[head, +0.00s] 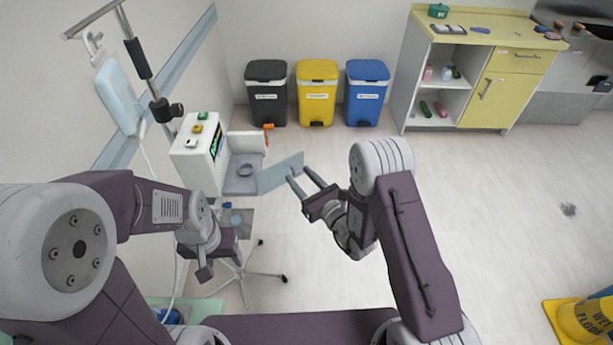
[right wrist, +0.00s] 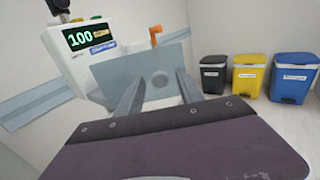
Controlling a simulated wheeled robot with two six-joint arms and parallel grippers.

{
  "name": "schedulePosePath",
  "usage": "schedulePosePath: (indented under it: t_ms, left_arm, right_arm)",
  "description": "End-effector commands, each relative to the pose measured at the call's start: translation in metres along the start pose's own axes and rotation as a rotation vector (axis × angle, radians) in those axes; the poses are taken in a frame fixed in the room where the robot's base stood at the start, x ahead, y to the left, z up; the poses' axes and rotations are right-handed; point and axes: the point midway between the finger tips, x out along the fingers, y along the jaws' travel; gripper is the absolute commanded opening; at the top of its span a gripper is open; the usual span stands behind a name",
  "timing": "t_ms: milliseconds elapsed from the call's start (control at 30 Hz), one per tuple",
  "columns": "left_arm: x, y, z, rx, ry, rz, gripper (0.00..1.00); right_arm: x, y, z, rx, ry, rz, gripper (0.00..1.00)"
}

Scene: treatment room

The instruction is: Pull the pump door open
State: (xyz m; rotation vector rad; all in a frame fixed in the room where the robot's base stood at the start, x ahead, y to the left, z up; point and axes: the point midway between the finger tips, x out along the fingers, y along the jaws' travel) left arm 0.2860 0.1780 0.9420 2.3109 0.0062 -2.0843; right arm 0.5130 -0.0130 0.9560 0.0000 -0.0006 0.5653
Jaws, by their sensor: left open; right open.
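The white infusion pump (head: 190,157) with a lit green display is on a stand at the left; it also shows in the right wrist view (right wrist: 75,52). Its flat blue-grey door (head: 281,173) stands swung out from the grey bay (head: 240,182), which is exposed. In the right wrist view the door (right wrist: 125,74) spans the space beyond my fingers. My right gripper (head: 299,178) is open, its fingertips close to the door's outer part; I cannot tell whether they touch it. My left gripper (head: 204,272) is open, low beside the stand, below the pump.
An orange lever (head: 268,128) sticks up at the bay's far side. The pole clamp (head: 165,109) is behind the pump. Black (head: 266,95), yellow (head: 317,95) and blue (head: 367,95) bins stand along the wall. A cabinet (head: 490,85) is at the back right.

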Motion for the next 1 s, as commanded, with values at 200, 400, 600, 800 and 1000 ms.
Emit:
schedulePosePath:
  t_ms: [200, 400, 600, 800, 1000]
  left_arm:
    - [-0.002, 0.0, 0.0, 0.0, 0.0, 0.0, 0.54]
    - [0.0, 0.0, 0.0, 0.0, 0.0, 0.0, 0.54]
    - [-0.02, 0.0, -0.002, 0.0, 0.0, 0.0, 0.54]
    - [-0.066, 0.001, -0.007, 0.0, 0.001, 0.0, 0.54]
    - [-0.079, 0.002, -0.008, 0.0, 0.0, 0.0, 0.54]
  right_arm:
    - [0.001, 0.0, 0.035, -0.003, -0.007, 0.0, 0.44]
    - [-0.03, -0.017, 0.06, -0.001, -0.003, -0.007, 0.44]
    - [-0.068, -0.034, 0.092, 0.001, 0.001, -0.007, 0.44]
    - [-0.086, -0.041, 0.105, 0.004, 0.002, -0.003, 0.44]
    - [-0.104, -0.05, 0.111, 0.001, 0.0, -0.003, 0.44]
